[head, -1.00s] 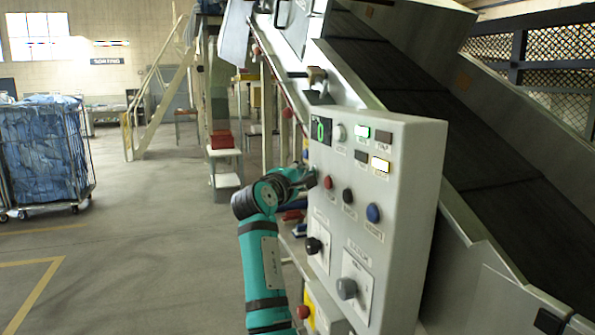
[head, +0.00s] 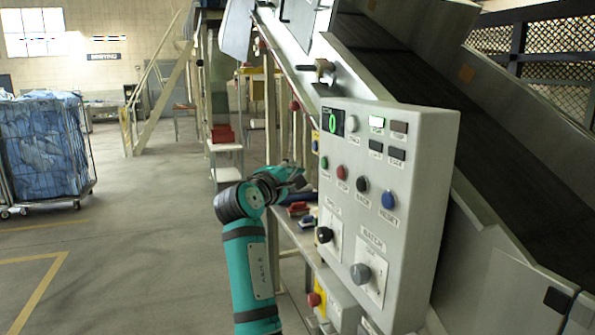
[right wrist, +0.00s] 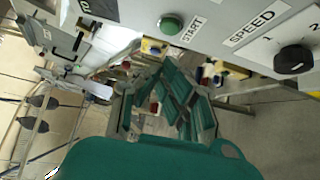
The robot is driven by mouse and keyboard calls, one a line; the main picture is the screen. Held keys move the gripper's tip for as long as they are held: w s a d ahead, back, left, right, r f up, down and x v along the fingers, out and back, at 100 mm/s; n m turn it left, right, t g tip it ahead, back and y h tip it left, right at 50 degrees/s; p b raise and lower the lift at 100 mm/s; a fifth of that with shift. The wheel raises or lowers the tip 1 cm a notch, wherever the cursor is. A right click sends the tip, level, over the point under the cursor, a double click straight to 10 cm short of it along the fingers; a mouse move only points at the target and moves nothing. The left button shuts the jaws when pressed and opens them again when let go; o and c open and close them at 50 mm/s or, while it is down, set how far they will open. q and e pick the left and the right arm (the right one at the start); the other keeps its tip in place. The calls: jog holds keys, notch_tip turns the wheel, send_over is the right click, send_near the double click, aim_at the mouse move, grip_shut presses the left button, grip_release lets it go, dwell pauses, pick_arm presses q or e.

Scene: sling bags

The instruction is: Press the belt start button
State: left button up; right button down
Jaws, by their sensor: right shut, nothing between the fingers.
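The belt start button is the green button (head: 324,162) near the left edge of the grey control panel (head: 425,215). In the right wrist view the green button (right wrist: 171,24) has the label START beside it. It stands clear of my fingers. My right gripper (head: 298,179) is just left of the panel in the head view, with a small gap to the panel edge. It is shut and empty. Its fingers (right wrist: 172,98) show below the panel in the right wrist view. My left gripper is not in view.
Red (head: 342,172), black (head: 362,184) and blue (head: 389,200) buttons sit right of the green one. A SPEED knob (right wrist: 293,60) is nearby. The inclined belt (head: 440,105) rises behind the panel. Open floor lies left, with a blue-filled cage cart (head: 45,150).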

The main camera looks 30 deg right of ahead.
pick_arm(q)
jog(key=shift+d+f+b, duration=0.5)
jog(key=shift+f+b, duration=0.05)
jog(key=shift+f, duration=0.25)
pick_arm(e)
jog(key=shift+v, duration=2.7)
jog(key=shift+w+a, duration=0.2)
